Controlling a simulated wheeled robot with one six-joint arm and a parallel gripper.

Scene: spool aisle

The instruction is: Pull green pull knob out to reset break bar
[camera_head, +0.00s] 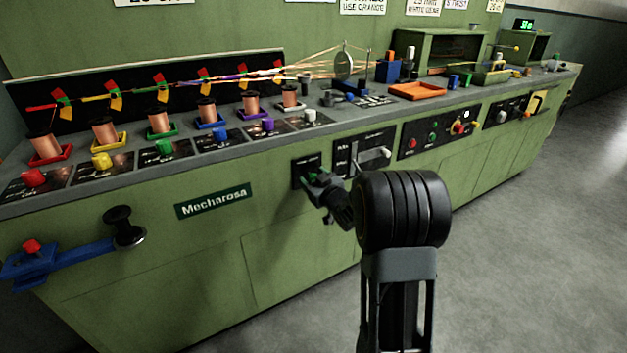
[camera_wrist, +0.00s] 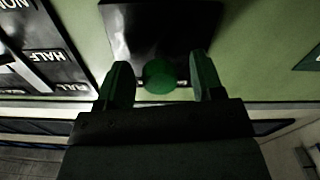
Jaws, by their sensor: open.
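The green pull knob (camera_wrist: 160,76) shows in the wrist view as a round green end in front of a black plate (camera_wrist: 140,25). My gripper (camera_wrist: 160,85) is open, with one finger on each side of the knob and a gap to each. In the head view my gripper (camera_head: 312,184) is at the black plate (camera_head: 298,172) on the bench's front face. There the knob is mostly hidden by the gripper, and I cannot tell how far it stands out. I cannot make out a break bar.
To the right is a panel with a lever (camera_head: 374,154), then a panel with buttons (camera_head: 434,137). On the left a blue arm with a black knob (camera_head: 118,222) juts from the front. Copper spools (camera_head: 105,131) stand on the bench top. The grey floor (camera_head: 540,220) at right is clear.

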